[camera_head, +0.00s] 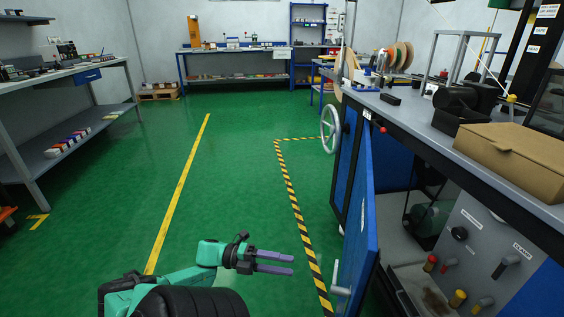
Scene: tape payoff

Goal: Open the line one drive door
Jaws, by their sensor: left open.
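The blue drive door (360,230) stands swung out from the front of the grey machine bench on the right, seen nearly edge-on. A pale lever handle (340,290) sticks out low on its left face. The opening to the right of the door shows a grey panel with several knobs and a dark motor-like part (428,216). My left gripper (291,264) is open and empty, with its two purple fingers pointing right. It is to the left of the door and its handle, apart from both in the picture. My right gripper is not in view.
A handwheel (330,130) sticks out from the bench front beyond the door. A cardboard box (515,158) lies on the bench top (420,125). Green floor is free between the yellow line and the striped tape (294,205). A shelf bench (100,68) stands left.

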